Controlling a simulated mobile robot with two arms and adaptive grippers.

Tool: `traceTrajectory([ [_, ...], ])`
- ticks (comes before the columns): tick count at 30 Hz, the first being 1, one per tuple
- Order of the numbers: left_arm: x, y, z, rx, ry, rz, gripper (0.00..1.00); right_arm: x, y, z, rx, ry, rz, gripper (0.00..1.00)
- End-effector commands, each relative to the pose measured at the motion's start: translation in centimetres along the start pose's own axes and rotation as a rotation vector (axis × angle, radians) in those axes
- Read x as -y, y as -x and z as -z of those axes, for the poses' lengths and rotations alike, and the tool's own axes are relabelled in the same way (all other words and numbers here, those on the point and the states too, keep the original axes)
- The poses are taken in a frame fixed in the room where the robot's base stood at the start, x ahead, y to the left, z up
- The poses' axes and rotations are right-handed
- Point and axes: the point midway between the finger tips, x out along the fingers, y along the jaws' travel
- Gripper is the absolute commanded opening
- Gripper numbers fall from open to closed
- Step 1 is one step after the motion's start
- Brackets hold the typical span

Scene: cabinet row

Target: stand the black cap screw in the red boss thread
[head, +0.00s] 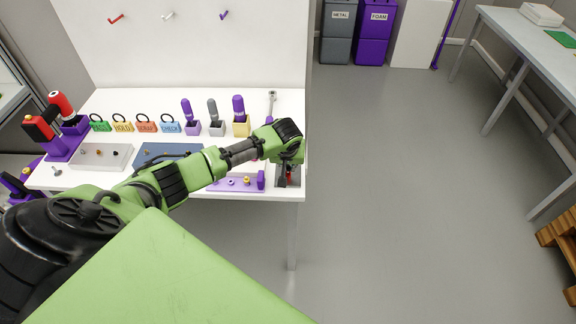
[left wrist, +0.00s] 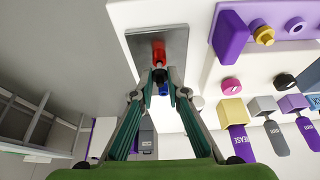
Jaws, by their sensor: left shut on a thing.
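My left gripper (head: 289,168) hangs over the front right corner of the white workbench, above a grey metal plate (left wrist: 172,39). The red boss (left wrist: 158,52) stands on this plate, just beyond the fingertips in the left wrist view. The left gripper (left wrist: 160,78) is shut on the small dark black cap screw (left wrist: 160,74), close to the red boss. I cannot tell whether the screw touches the boss. A blue piece (left wrist: 163,90) shows between the fingers. In the head view the wrist covers much of the plate. My right gripper is not in view.
A purple tray (head: 222,186) with a yellow nut (head: 246,181) lies left of the plate. Tool holders, labelled padlocks, a blue mat (head: 160,151) and a grey block (head: 88,155) fill the bench. Open floor (head: 400,180) lies right of the bench edge.

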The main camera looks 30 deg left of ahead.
Motion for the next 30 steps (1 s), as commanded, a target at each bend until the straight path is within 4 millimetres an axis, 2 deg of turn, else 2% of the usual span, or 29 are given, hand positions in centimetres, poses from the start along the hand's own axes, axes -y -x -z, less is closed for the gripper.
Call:
traceTrajectory([
  [30,0.0,-1.1,-0.4,0.0,0.0,0.001,0.03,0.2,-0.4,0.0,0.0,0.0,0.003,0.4],
])
